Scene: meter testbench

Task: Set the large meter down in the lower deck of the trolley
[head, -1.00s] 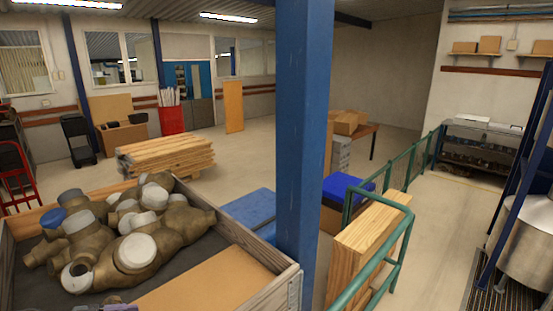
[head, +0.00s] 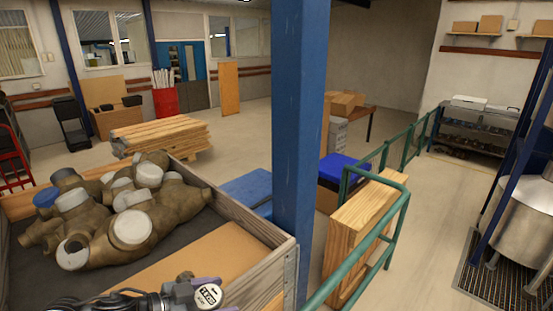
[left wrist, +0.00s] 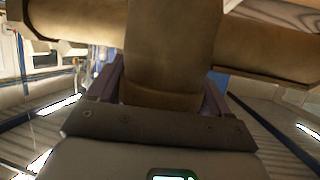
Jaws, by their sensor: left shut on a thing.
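My left gripper (left wrist: 160,92) has its purple fingers on both sides of a brown, bronze-like meter body (left wrist: 175,45) in the left wrist view and is shut on it. In the head view part of my left arm shows at the bottom edge, with purple parts and a white round face with dark print (head: 207,295). I cannot tell if this face belongs to the meter. No trolley deck is clearly identifiable. My right gripper is not in view.
A wooden crate (head: 250,222) holds several bronze meters (head: 120,215) with white or blue caps; its front right part is bare board. A blue post (head: 300,150) stands just right of it. A green railing (head: 375,260) and wooden panel are beyond. A dark cart-like stand (head: 70,125) is far left.

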